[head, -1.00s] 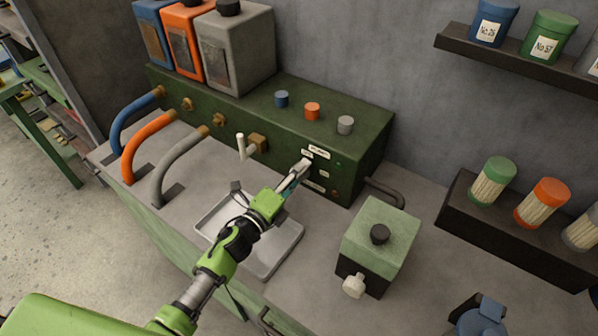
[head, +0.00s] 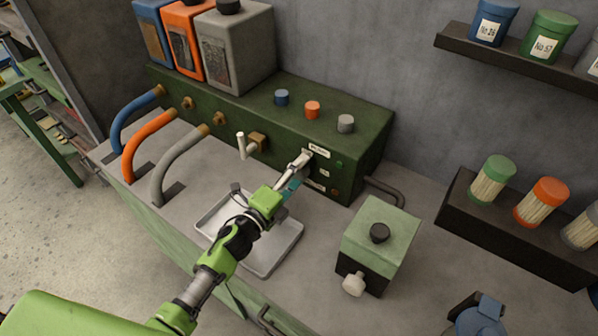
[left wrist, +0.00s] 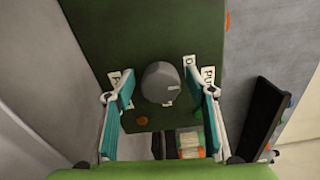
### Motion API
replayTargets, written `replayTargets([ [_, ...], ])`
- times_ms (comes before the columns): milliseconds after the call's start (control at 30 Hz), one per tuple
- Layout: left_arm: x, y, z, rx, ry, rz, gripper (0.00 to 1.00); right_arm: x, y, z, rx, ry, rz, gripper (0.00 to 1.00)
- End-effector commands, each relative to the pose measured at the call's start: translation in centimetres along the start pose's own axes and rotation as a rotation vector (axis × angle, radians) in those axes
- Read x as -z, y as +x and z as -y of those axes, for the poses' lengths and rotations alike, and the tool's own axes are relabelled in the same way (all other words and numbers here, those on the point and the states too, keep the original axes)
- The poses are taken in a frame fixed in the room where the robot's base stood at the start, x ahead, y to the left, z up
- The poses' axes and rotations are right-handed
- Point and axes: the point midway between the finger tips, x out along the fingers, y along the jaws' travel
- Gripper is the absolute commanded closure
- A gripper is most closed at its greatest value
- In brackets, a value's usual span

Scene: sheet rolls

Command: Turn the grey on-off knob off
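A round grey knob (left wrist: 161,82) with a small pale mark sits on the dark green panel in the left wrist view, between my left gripper's fingers. My left gripper (left wrist: 160,105) is open, with one teal-padded finger on each side of the knob and visible gaps between. In the head view my left gripper (head: 304,162) reaches the labelled front of the green machine (head: 335,160) and hides the knob there. Another grey knob (head: 346,124) stands on the machine's top. My right gripper is not in view.
Blue and orange knobs (head: 312,110) are on the machine's top. A grey tray (head: 285,243) lies below my left arm. A small green box (head: 382,232) with a black cap stands to the right. A white-handled tap (head: 247,146) is left of my gripper.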

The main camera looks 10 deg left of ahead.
Motion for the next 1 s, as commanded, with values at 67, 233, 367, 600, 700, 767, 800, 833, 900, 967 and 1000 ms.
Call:
replayTargets([
  [67, 0.0, 0.0, 0.0, 0.0, 0.001, 0.0, 0.5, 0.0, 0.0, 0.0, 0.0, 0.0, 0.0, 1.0],
  [233, 0.0, 0.0, 0.0, 0.001, 0.001, 0.0, 0.5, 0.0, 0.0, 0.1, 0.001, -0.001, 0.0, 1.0],
  [367, 0.0, -0.7, 0.0, 0.0, 0.002, 0.0, 0.5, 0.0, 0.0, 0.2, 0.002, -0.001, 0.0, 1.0],
  [600, 0.1, -5.2, -0.1, -0.002, 0.001, -0.001, 0.5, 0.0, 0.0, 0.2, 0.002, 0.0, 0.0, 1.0],
  [700, 0.0, -7.4, -0.1, -0.003, 0.0, 0.0, 0.5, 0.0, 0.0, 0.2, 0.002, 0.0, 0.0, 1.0],
  [767, 0.1, -8.6, -0.1, -0.003, -0.001, 0.0, 0.5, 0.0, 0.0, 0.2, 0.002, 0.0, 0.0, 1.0],
  [800, 0.0, -9.3, -0.1, -0.002, 0.0, 0.0, 0.5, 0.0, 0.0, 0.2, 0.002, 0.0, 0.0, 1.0],
  [833, 0.0, -9.8, -0.1, -0.002, 0.001, 0.0, 0.5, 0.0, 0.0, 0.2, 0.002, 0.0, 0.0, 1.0],
  [900, 0.0, -10.7, -0.1, -0.002, 0.001, 0.0, 0.5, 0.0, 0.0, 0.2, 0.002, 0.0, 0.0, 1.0],
  [967, 0.0, -11.3, -0.1, -0.001, 0.001, 0.0, 0.5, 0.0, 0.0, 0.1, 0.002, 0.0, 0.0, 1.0],
  [1000, 0.0, -11.6, -0.1, -0.001, 0.001, 0.0, 0.5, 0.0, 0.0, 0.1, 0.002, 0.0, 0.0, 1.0],
])
